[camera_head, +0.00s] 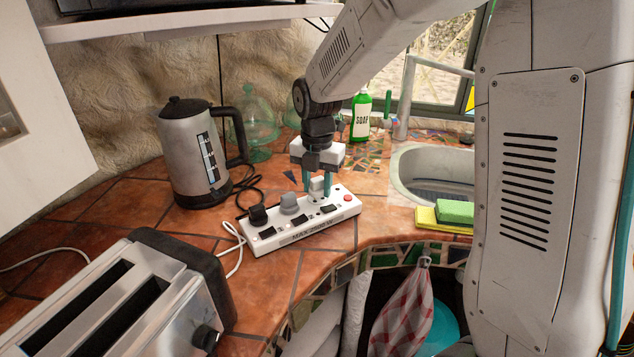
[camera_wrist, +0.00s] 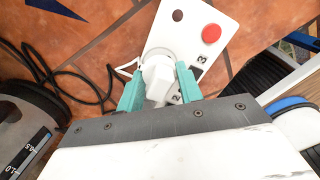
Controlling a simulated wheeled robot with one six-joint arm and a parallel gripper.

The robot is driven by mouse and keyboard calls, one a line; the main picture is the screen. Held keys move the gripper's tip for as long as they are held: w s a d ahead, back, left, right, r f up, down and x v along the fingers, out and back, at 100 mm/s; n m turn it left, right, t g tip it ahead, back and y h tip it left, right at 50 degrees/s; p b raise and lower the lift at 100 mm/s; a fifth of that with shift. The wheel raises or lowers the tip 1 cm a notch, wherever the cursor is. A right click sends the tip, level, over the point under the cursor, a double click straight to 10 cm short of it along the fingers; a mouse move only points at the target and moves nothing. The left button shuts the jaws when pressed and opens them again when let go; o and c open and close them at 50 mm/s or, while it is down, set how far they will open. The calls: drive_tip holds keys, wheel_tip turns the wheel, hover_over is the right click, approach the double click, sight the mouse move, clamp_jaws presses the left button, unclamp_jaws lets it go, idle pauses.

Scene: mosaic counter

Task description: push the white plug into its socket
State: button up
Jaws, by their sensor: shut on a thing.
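The white plug (camera_head: 317,184) is between the teal fingers of my gripper (camera_head: 317,189), over the right part of the white power strip (camera_head: 345,209). In the wrist view the plug (camera_wrist: 157,76) sits between both fingertips (camera_wrist: 159,88), which are shut on it. The strip (camera_wrist: 216,16) is beneath it, with a red button at its end. The socket under the plug is hidden by the plug and fingers. I cannot tell whether the pins are in it or how deep.
A steel kettle (camera_head: 187,160) is behind left, a toaster (camera_head: 150,300) front left. A green sponge (camera_head: 455,211) and sink (camera_head: 405,165) are right. Tiles before the strip are clear.

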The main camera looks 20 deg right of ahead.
sight(317, 179)
drive_tip(key=shift+f, duration=0.7)
drive_tip(key=o, duration=1)
drive_tip(key=shift+r, duration=0.1)
wheel_tip(317, 179, up, 8)
drive_tip(key=shift+f, duration=0.15)
drive_tip(key=shift+m, duration=0.7)
drive_tip(key=s+m, duration=0.1)
drive_tip(key=m, duration=0.1)
drive_tip(key=s+f+m, duration=0.1)
drive_tip(key=m, duration=0.1)
drive_tip(key=shift+s+f+m+g, duration=0.1)
drive_tip(key=shift+s+m+g, duration=0.1)
drive_tip(key=shift+m+g, duration=0.15)
drive_tip(key=s+d+r+m, duration=0.1)
drive_tip(key=s+r+m, duration=0.1)
drive_tip(key=s+m, duration=0.5)
drive_tip(key=s+d+r+m+t, duration=0.1)
drive_tip(key=s+r+m, duration=0.1)
drive_tip(key=s+m, duration=0.5)
drive_tip(key=s+d+r+m+t, duration=0.1)
drive_tip(key=s+r+m, duration=0.1)
drive_tip(key=s+m, duration=0.5)
drive_tip(key=shift+s+r, duration=0.15)
drive_tip(key=shift+s, duration=1.5)
drive_tip(key=shift+s+r, duration=0.15)
drive_tip(key=shift+s, duration=1.5)
